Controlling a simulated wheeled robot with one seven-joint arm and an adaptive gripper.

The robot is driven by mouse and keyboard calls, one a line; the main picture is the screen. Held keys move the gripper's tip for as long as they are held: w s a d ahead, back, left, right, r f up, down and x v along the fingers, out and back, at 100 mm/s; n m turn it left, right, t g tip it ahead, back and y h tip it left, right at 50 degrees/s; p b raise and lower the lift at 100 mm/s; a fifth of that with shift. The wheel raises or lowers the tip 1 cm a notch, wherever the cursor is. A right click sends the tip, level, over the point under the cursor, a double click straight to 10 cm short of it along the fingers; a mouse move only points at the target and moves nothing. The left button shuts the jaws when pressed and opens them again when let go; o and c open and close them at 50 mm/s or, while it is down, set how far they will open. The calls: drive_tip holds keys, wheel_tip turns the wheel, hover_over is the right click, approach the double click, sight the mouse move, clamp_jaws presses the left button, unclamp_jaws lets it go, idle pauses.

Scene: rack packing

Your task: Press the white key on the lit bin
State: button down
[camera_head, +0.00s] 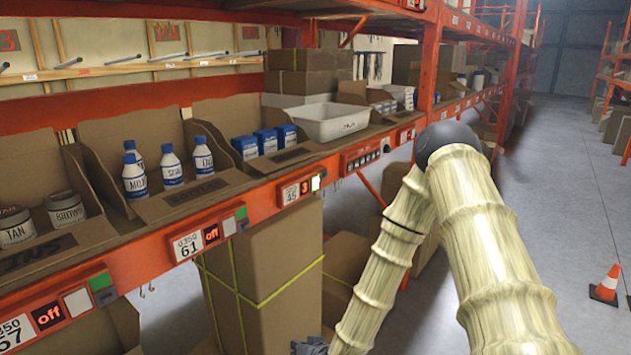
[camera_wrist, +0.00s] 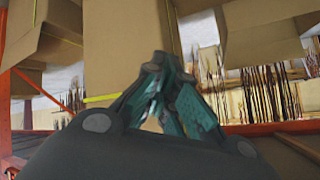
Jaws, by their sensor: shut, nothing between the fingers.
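The lit bin is the cardboard bin with blue-and-white boxes (camera_head: 264,140). On the orange beam below it, its tag reads 45 and its small display (camera_head: 305,187) shows a red 3. My gripper (camera_head: 310,346) shows only as a dark tip at the bottom edge of the head view, below the beam and well apart from the key. In the wrist view my gripper's teal fingers (camera_wrist: 168,78) are together and empty. The key cannot be made out in the wrist view.
Neighbouring displays (camera_head: 211,234) and (camera_head: 47,315) read "off" and have white and green keys beside them. A white tub (camera_head: 330,121) stands right of the lit bin. Tall strapped cartons (camera_head: 262,280) stand under the beam. The aisle floor at right is open around a traffic cone (camera_head: 606,285).

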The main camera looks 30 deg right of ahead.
sight(315, 183)
drive_tip(key=w+d+r+m+t+h+p, duration=0.1)
drive_tip(key=w+d+r+t, duration=0.15)
drive_tip(key=r, duration=0.35)
drive_tip(key=w+d+r+m+t+h+p, duration=0.1)
drive_tip(key=w+d+r, duration=0.3)
drive_tip(key=r, duration=0.2)
drive_tip(key=w+d+r+m+t+h, duration=0.1)
drive_tip(key=w+d+r+t, duration=0.1)
drive_tip(key=w+d+r, duration=0.3)
drive_tip(key=d+r+m+t+h+p, duration=0.1)
drive_tip(key=d+r+m+h, duration=0.1)
drive_tip(key=d+r, duration=0.4)
drive_tip(key=w+d+r+m+t+h+p, duration=0.1)
drive_tip(key=d+r+m+h, duration=0.2)
drive_tip(key=d+r, duration=0.4)
wheel_tip(315, 183, up, 6)
drive_tip(key=shift+w+d+r+h+p, duration=0.15)
drive_tip(key=shift+d+r+h+p, duration=0.15)
drive_tip(key=shift+p, duration=0.1)
drive_tip(key=shift+f, duration=0.1)
drive_tip(key=shift+w+a+b, duration=0.55)
drive_tip(key=shift+w+b, duration=0.05)
drive_tip(key=shift+w, duration=0.75)
drive_tip(key=shift+w+a+b, duration=0.6)
drive_tip(key=shift+w+b, duration=0.05)
drive_tip(key=shift+w, duration=0.75)
drive_tip(key=shift+w+a+b, duration=0.55)
drive_tip(key=shift+w+b, duration=0.05)
drive_tip(key=shift+w, duration=0.75)
drive_tip(key=shift+w, duration=0.1)
